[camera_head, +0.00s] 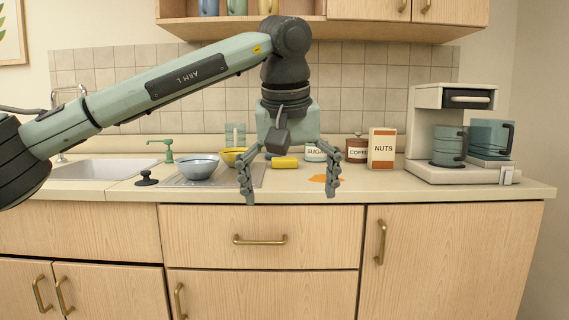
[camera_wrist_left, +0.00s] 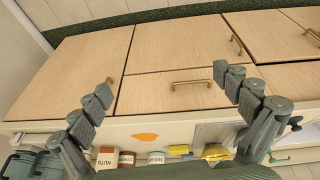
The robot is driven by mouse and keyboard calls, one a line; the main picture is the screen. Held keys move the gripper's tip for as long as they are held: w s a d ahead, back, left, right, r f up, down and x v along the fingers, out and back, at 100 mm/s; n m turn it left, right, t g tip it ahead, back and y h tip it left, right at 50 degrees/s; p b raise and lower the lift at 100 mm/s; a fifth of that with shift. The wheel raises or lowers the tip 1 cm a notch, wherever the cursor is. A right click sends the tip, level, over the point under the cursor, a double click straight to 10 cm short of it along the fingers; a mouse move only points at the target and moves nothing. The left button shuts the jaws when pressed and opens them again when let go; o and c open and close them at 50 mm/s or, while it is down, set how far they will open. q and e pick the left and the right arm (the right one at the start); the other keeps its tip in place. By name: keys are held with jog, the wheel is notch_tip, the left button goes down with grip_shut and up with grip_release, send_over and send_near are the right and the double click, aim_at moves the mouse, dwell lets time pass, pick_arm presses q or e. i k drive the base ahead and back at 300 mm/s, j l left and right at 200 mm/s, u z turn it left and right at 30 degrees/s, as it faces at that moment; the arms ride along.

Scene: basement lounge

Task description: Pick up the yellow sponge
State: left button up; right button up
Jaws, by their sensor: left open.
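The yellow sponge (camera_head: 285,162) lies on the counter behind my left gripper in the head view, just right of the yellow bowl. In the left wrist view the sponge (camera_wrist_left: 179,150) shows near the lower edge, between the fingers and close to the canisters. My left gripper (camera_head: 289,196) is open and empty, its fingers spread wide near the counter's front edge. It also shows open in the left wrist view (camera_wrist_left: 165,100). My right gripper is in neither view.
A yellow bowl (camera_head: 233,157) and blue-grey bowl (camera_head: 198,167) stand left of the sponge. The sugar canister (camera_head: 315,153), coffee canister (camera_head: 357,150) and nuts box (camera_head: 382,148) stand to its right. A flat orange piece (camera_head: 321,179) lies on the counter. A coffee machine (camera_head: 426,130) stands far right.

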aim_at(276, 162)
jog(key=i, duration=1.8)
